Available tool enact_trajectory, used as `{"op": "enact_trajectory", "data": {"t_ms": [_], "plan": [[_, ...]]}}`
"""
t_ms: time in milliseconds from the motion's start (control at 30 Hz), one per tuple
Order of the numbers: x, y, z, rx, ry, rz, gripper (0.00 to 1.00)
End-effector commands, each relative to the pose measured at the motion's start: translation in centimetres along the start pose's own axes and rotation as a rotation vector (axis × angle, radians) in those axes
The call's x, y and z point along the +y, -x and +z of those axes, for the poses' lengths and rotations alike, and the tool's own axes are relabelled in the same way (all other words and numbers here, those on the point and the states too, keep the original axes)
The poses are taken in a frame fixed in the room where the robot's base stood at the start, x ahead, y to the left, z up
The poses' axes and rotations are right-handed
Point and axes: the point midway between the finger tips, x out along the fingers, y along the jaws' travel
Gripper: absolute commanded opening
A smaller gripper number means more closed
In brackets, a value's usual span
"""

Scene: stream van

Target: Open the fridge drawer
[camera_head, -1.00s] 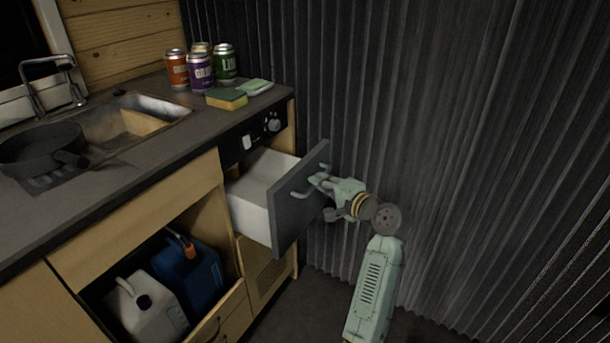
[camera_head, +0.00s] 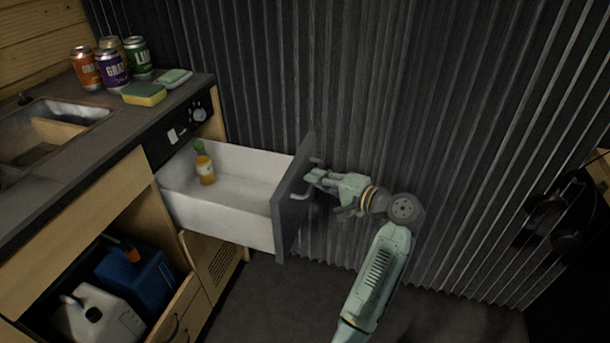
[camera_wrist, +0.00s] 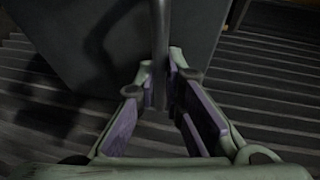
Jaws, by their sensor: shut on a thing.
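The fridge drawer (camera_head: 225,243) is pulled well out of the counter, with its white inside showing. In the wrist view the handle (camera_wrist: 159,45) runs between the two purple-padded fingers of my gripper (camera_wrist: 162,85), against the dark drawer front (camera_wrist: 90,40).
Several cans (camera_head: 112,66), a yellow-green sponge (camera_head: 144,94) and a green-topped dish (camera_head: 174,77) stand on the counter (camera_head: 75,150). A corrugated wall (camera_head: 400,90) runs close behind my arm. Jugs (camera_head: 138,274) sit in the open lower compartment. Dark floor (camera_head: 270,300) is clear before the drawer.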

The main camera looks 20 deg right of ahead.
Motion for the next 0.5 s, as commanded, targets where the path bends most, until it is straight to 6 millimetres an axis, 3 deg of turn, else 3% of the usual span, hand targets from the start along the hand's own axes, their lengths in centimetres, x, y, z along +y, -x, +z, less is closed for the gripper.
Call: {"op": "enact_trajectory", "data": {"t_ms": [500], "plan": [[0.4, 1.6, -0.6, -0.002, -0.002, 0.002, 0.00]]}}
